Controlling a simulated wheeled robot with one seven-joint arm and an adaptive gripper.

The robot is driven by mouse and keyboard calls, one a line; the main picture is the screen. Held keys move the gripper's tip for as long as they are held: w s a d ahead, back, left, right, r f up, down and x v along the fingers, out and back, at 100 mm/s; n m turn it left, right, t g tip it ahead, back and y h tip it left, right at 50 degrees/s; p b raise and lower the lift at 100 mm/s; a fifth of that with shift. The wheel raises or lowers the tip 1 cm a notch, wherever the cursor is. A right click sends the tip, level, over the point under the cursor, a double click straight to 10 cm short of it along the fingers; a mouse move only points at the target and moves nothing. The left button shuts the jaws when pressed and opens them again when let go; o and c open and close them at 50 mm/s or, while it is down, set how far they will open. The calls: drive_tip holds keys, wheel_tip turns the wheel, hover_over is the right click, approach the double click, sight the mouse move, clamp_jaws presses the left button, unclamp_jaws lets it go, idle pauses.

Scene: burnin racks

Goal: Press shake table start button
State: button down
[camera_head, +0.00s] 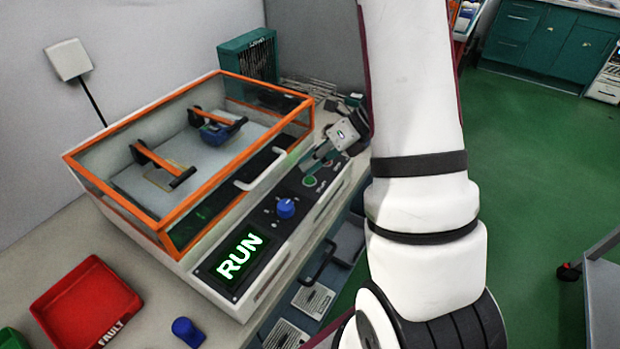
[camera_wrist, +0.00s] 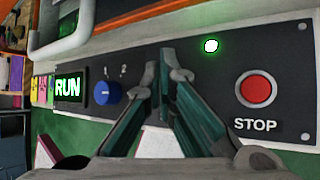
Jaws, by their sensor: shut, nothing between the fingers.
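The shake table (camera_head: 262,186) is a white cabinet with an orange-rimmed clear lid, which is down. Its display (camera_head: 238,258) reads RUN in green, and it also shows in the wrist view (camera_wrist: 68,89). A green round button (camera_head: 310,181) sits on the dark front panel, right beside my fingers. My gripper (camera_head: 312,163) is shut and empty, fingertips at the panel; it also shows in the wrist view (camera_wrist: 167,65). There the fingers hide the panel behind them, including the green button. I cannot tell whether the tips touch it.
A blue knob (camera_head: 285,208) lies left of my fingers. In the wrist view a lit green lamp (camera_wrist: 211,45) and the red STOP button (camera_wrist: 256,90) lie right. A red FAULT tray (camera_head: 88,306) and a blue object (camera_head: 188,331) rest on the bench.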

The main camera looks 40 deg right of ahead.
sight(310, 177)
drive_tip(key=shift+r, duration=0.1)
wheel_tip(310, 177, up, 5)
drive_tip(key=p, duration=0.3)
idle(0.9)
drive_tip(key=shift+a, duration=0.1)
drive_tip(key=s+a+r+n+g+h, duration=0.1)
drive_tip(key=s+a+r+n+g, duration=0.1)
drive_tip(key=s+a+r+n, duration=0.35)
drive_tip(key=s+a+r+n+g, duration=0.1)
drive_tip(key=s+a+r+n, duration=0.2)
drive_tip(key=a+r+n, duration=0.55)
drive_tip(key=s+r+n+t+h, duration=0.1)
drive_tip(key=s+r+n+h, duration=0.1)
drive_tip(key=s+n, duration=0.4)
drive_tip(key=s+r+n+t+h, duration=0.2)
drive_tip(key=s+n+h, duration=0.3)
drive_tip(key=n, duration=0.8)
drive_tip(key=shift+s+d+r, duration=0.25)
drive_tip(key=shift+s, duration=0.1)
